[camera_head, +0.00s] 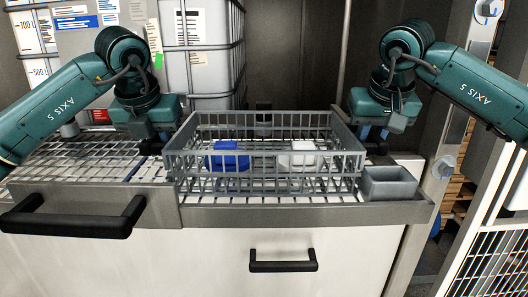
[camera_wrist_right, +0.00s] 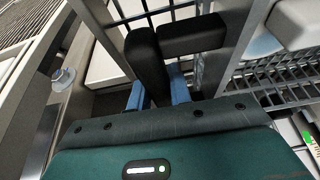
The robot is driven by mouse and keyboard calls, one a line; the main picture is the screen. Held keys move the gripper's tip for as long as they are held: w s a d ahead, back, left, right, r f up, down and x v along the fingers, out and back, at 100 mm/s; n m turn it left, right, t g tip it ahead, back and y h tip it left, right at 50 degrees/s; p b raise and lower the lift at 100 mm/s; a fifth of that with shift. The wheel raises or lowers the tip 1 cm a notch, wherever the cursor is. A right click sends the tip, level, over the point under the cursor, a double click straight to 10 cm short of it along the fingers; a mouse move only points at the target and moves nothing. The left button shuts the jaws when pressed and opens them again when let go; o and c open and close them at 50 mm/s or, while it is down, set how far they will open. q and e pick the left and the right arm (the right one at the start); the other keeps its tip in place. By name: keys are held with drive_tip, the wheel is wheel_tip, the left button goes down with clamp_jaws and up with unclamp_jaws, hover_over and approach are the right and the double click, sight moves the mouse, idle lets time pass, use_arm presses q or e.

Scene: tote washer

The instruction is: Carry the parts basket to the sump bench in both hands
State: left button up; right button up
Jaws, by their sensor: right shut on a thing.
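The parts basket (camera_head: 265,188), a grey wire crate, sits on or just above the slatted bench top (camera_head: 70,165); any gap under it is hard to tell. Inside it are a blue block (camera_head: 227,160) and a white block (camera_head: 298,157). My right gripper (camera_head: 374,139) is at the basket's right end. In the right wrist view its blue fingers (camera_wrist_right: 158,92) are shut on the black handle (camera_wrist_right: 147,58) of the basket. My left gripper (camera_head: 158,140) is at the basket's left end, by a black handle; its fingers are mostly hidden, so its hold is unclear.
A small grey bin (camera_head: 390,184) stands close to the basket's right front corner. Caged white tanks (camera_head: 205,45) stand behind the bench. A black pull handle (camera_head: 75,222) juts out at the left front, and another (camera_head: 283,262) is on the front panel. Slatted surface left of the basket is clear.

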use_arm(q)
clamp_jaws()
use_arm(e)
clamp_jaws()
use_arm(q)
drive_tip(key=shift+w+r, duration=0.1)
drive_tip(key=shift+r, duration=0.1)
use_arm(e)
drive_tip(key=shift+w+r, duration=0.1)
drive_tip(key=shift+r, duration=0.05)
